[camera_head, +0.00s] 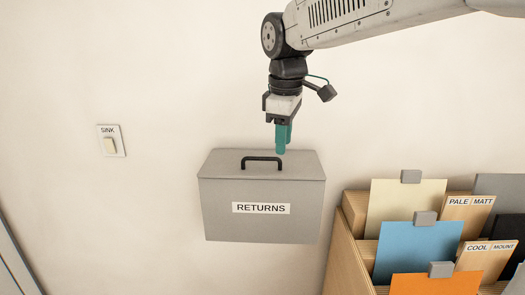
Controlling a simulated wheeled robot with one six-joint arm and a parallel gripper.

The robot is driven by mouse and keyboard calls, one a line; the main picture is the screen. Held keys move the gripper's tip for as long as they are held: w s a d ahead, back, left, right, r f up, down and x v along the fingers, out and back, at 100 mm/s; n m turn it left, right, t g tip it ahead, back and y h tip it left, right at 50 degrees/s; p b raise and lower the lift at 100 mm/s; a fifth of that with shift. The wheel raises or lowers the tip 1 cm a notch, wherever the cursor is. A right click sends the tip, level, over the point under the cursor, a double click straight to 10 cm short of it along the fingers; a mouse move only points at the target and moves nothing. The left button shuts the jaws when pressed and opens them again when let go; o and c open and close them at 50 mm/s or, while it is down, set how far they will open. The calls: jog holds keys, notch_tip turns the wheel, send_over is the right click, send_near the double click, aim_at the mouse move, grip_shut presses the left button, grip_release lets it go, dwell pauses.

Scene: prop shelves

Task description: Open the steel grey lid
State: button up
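The steel grey lid (223,165) lies shut on top of a grey box (225,222) labelled "RETURNS". A black handle (262,159) arches up from the middle of the lid. My gripper (282,150) points down with teal fingertips, just right of the handle and near its top. The fingers overlap each other from this view, so the gap between them does not show. I see nothing held in them. Whether the fingertips touch the lid or hang in front of or above it is unclear.
A wooden rack (343,262) with upright coloured cards stands at the lower right, close to the box. A switch labelled "SINK" (110,144) is on the pale wall at the left. The wall area between the switch and the box is clear.

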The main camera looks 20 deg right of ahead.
aim_at(263, 159)
jog(key=w+a+n, duration=0.2)
jog(key=w+n, duration=0.1)
jog(key=w, duration=0.5)
jog(key=f, duration=0.2)
jog(key=w+f, duration=0.1)
jog(key=f, duration=0.1)
jog(key=w+f, duration=0.1)
jog(key=f, duration=0.2)
jog(key=shift+d, duration=0.4)
jog(key=shift+r, duration=0.1)
grip_shut()
